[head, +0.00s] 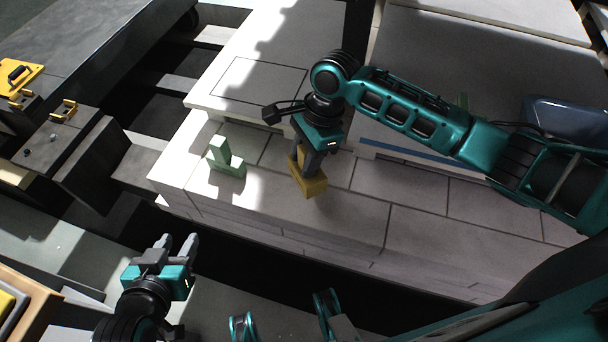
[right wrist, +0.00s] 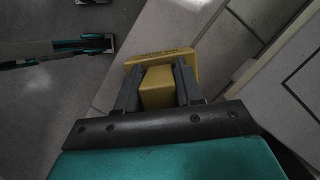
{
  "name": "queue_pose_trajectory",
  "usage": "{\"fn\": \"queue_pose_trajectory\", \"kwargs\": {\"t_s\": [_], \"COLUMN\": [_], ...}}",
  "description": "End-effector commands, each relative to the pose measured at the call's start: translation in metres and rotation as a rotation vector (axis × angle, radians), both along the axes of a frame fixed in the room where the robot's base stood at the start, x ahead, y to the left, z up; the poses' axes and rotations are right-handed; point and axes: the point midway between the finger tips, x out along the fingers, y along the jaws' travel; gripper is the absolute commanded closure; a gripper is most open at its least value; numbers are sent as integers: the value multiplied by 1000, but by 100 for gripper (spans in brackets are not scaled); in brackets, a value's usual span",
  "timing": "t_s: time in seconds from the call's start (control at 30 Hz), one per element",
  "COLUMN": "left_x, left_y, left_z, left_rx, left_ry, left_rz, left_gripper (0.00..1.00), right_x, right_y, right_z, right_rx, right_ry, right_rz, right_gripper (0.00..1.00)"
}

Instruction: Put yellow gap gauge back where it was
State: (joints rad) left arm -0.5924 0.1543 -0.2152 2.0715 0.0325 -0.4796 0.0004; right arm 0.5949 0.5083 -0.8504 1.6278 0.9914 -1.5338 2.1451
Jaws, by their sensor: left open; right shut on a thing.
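The yellow gap gauge (head: 311,185) is a yellow block with a wider foot, over the pale tiled deck of the kiln car (head: 355,205). My right gripper (head: 308,165) points down and is shut on its upright part. In the right wrist view the gauge (right wrist: 158,88) sits between both fingers (right wrist: 158,90), its lettered foot beyond them. I cannot tell whether the foot touches the deck. My left gripper (head: 179,246) is open and empty, low at the left in front of the car.
A pale green L-shaped piece (head: 226,160) stands on the deck left of the yellow gauge. A raised pale slab (head: 262,80) lies behind. A dark gap runs along the car's front edge. Yellow fittings (head: 64,110) are on a grey block at far left.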

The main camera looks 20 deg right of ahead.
Motion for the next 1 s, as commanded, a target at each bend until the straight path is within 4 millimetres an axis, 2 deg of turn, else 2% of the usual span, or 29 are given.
{"fn": "queue_pose_trajectory", "kwargs": {"t_s": [0.33, 0.73, 0.77, 1.0], "left_x": [1, 0, 0, 0], "left_y": [-2, -2, -2, -1], "left_z": [-20, -17, -18, -18], "left_rx": [-7, -7, -7, -7], "left_ry": [-1, 0, 0, 0], "left_rz": [3, 4, 4, 4], "left_gripper": [57, 57, 57, 57], "right_x": [0, 1, 0, 0], "right_y": [0, 0, 0, 0], "right_z": [-49, -52, -53, -53], "right_rx": [0, 2, 0, 0], "right_ry": [-2, -3, -3, -3], "right_rz": [0, -1, -1, -1], "right_gripper": [100, 100, 61, 38]}}
